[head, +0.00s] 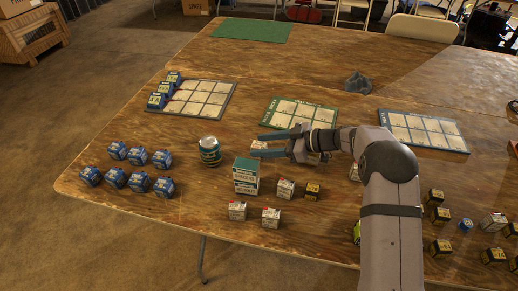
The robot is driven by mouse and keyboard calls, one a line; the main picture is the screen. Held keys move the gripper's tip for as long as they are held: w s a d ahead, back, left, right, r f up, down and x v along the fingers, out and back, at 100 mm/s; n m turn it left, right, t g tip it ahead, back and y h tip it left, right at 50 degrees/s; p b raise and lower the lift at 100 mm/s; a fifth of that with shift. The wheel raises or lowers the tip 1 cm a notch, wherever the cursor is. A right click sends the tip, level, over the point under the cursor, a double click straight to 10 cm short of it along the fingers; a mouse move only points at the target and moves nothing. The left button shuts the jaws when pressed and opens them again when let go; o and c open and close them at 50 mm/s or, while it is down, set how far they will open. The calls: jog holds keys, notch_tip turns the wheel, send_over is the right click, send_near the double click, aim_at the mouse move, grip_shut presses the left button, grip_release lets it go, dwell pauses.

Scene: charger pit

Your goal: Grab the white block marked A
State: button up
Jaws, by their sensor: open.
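Several small white blocks stand on the wooden table; their markings are too small to read, so I cannot tell which is marked A. One white block (259,145) shows between the fingers of my gripper (259,145). My gripper is open and its fingers point left; I cannot tell whether they are around this block or above it. Other white blocks stand nearer the front edge: one white block (286,189), another (237,211) and a third (270,218). A further white block (354,173) is partly hidden by my arm.
A green-and-white box (246,176) and a can (210,151) stand close to my gripper. Blue blocks (139,171) stand at left, dark yellow-marked blocks (437,214) at right. Three grid boards lie behind: left (228,103), green-edged middle (267,121), right (463,143). A grey lump (357,83) lies farther back.

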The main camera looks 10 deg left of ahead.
aim_at(264, 146)
jog(key=shift+c, duration=0.5)
jog(key=c, duration=1)
jog(key=shift+r, duration=0.1)
notch_tip(264, 146, up, 10)
jog(key=shift+f+b, duration=0.1)
jog(key=shift+b, duration=0.55)
